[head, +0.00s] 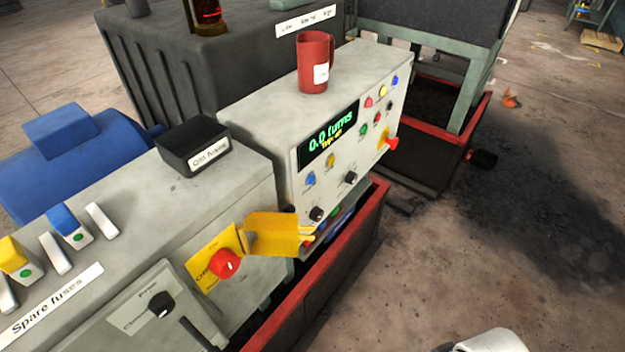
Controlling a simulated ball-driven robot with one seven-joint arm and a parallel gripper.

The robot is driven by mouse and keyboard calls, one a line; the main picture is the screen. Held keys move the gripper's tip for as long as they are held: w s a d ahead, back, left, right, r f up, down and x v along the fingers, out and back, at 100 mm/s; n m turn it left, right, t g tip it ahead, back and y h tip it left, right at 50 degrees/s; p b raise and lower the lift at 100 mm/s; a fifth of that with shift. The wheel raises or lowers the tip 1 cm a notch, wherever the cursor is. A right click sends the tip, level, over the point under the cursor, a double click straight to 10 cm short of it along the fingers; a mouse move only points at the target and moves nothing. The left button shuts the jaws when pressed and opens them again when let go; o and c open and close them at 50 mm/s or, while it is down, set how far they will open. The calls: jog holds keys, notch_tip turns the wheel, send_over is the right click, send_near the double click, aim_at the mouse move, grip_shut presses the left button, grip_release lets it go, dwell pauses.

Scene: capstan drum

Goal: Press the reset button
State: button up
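The grey control panel (270,130) stands in the middle of the head view. Its sloped face carries a dark display (328,136) with green text reading "0.0 turns" and a smaller yellow line. Around it are a blue button (310,179), a yellow button (331,161), a green button (364,131), a red button (369,102) and several others. Their labels are too small to read, so I cannot tell which is the reset button. A red mushroom button (391,143) sits on yellow at the right edge. My gripper is not in view; a white rounded part at the bottom edge seems mine.
A red mug (315,62) stands on the panel's top. A black tray (193,146) rests on the left cabinet. A red-edged trough (330,270) runs below.

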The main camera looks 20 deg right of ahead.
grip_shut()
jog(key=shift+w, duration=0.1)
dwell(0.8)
